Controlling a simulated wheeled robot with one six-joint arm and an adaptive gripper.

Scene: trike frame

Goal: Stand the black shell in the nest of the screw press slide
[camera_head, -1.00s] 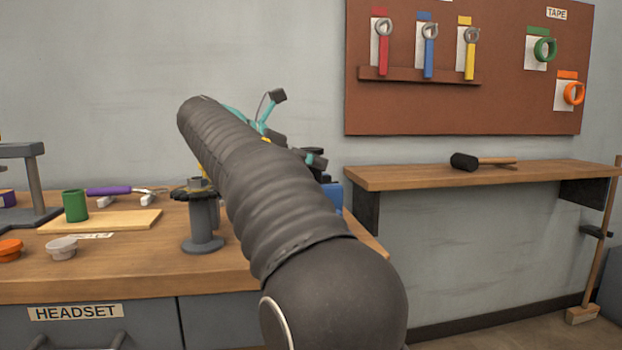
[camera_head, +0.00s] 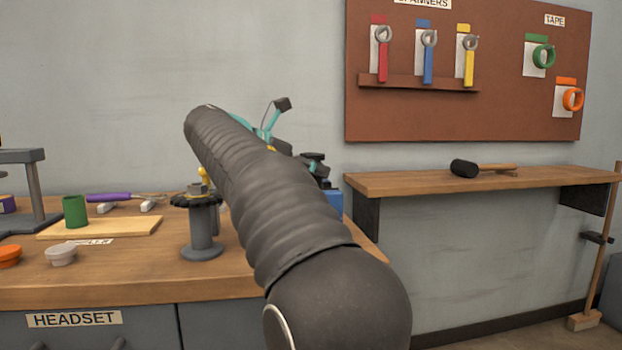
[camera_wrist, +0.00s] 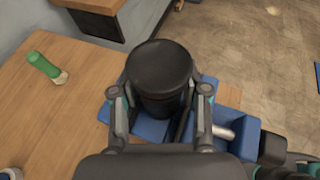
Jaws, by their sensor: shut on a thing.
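The black shell (camera_wrist: 160,72), a dark cylinder with a round flat end toward the camera, is between the two fingers of my gripper (camera_wrist: 160,100) in the wrist view. My gripper is shut on it. Behind the shell in that view is a blue block-like fixture (camera_wrist: 225,120); whether they touch cannot be told. In the head view my arm hides the gripper and shell. A grey press-like frame (camera_head: 33,185) stands at the left edge, partly cut off. I cannot make out the slide's nest.
A green cylinder (camera_head: 74,211) stands on a pale board (camera_head: 120,228). A grey post with a dark toothed top (camera_head: 202,235) stands close left of my arm. A grey cap (camera_head: 61,255) and an orange cap (camera_head: 8,256) lie in front. A mallet (camera_head: 465,168) rests on the shelf.

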